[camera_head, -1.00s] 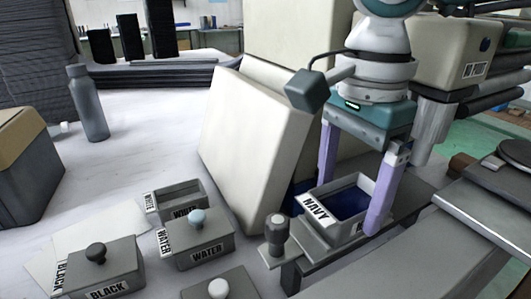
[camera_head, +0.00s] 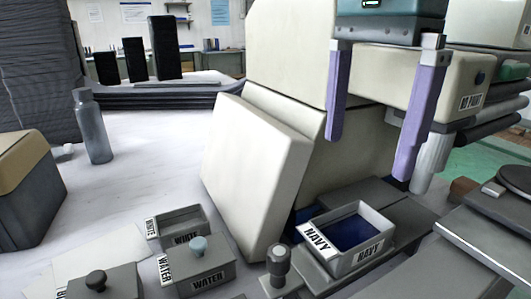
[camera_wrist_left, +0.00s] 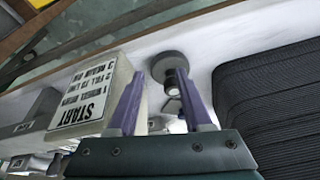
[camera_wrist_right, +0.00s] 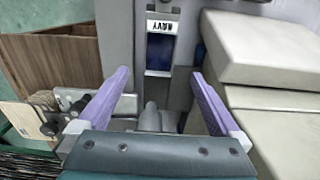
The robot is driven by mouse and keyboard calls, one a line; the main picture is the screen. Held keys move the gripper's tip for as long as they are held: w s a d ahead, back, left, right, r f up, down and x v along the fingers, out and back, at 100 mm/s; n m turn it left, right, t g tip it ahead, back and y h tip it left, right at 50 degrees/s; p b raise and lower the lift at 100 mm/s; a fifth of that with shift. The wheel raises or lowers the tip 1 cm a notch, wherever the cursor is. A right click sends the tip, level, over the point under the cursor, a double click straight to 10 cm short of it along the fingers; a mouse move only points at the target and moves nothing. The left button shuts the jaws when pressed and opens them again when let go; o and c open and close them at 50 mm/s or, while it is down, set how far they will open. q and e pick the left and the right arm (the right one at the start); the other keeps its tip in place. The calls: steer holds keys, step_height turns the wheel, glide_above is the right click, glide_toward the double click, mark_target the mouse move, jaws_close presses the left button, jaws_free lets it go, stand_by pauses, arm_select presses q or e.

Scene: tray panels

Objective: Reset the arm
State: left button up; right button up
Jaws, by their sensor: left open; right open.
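My right gripper (camera_head: 378,118) is open and empty, its two purple fingers hanging spread apart above the NAVY tray. It also shows in the right wrist view (camera_wrist_right: 160,95). The NAVY tray (camera_head: 318,245) is a grey open box with dark blue inside and stands on a grey ledge; it also shows in the right wrist view (camera_wrist_right: 160,72). My left gripper (camera_wrist_left: 158,105) shows only in the left wrist view. It is open, with a round grey object (camera_wrist_left: 175,65) beyond and between its fingers. I cannot tell whether they touch.
The WHITE tray (camera_head: 182,222) and lidded WATER box (camera_head: 205,268) stand front left. A dark-knobbed box (camera_head: 96,280) is beside them. A grey bottle (camera_head: 93,130) stands further left. A START block (camera_wrist_left: 85,95) is near my left gripper.

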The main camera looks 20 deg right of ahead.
steer(key=shift+r, duration=0.45)
